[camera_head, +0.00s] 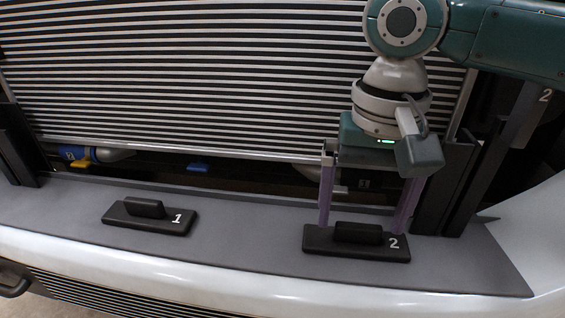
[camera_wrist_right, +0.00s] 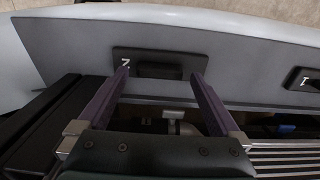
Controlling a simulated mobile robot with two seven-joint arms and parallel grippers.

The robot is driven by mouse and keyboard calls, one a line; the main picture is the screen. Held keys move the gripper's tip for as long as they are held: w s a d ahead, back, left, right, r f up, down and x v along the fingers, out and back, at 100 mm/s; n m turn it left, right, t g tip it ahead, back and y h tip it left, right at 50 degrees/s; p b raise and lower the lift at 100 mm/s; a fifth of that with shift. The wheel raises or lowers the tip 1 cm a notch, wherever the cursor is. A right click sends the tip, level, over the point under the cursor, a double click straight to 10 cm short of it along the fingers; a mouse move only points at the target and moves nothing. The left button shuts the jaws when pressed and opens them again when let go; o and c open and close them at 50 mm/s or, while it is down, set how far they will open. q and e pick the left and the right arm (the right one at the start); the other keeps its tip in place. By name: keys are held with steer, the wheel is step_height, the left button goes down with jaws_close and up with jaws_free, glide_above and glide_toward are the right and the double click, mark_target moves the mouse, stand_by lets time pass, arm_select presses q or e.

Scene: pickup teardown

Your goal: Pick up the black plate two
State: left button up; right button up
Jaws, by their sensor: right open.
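The black plate two (camera_head: 357,244) lies flat on the grey ledge, with a raised block handle and a white "2" at its right end. In the right wrist view the plate (camera_wrist_right: 160,64) is at the top middle, its number upside down. My right gripper (camera_head: 363,225) is open and comes down from above. Its two purple fingers end by the plate's far edge, one toward each end, with nothing between them. In the right wrist view the fingertips (camera_wrist_right: 161,75) sit on either side of the handle; I cannot tell whether they touch the plate. My left gripper is not in view.
The black plate one (camera_head: 150,216) lies on the same grey ledge (camera_head: 250,245) to the left. A slatted grille (camera_head: 180,75) stands behind. Black uprights (camera_head: 447,190) stand close to the right of my right gripper. The ledge between the plates is clear.

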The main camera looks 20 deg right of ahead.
step_height(320, 180, down, 2)
steer(key=shift+f, duration=0.1)
steer(key=c, duration=1.4)
steer(key=shift+r, duration=0.25)
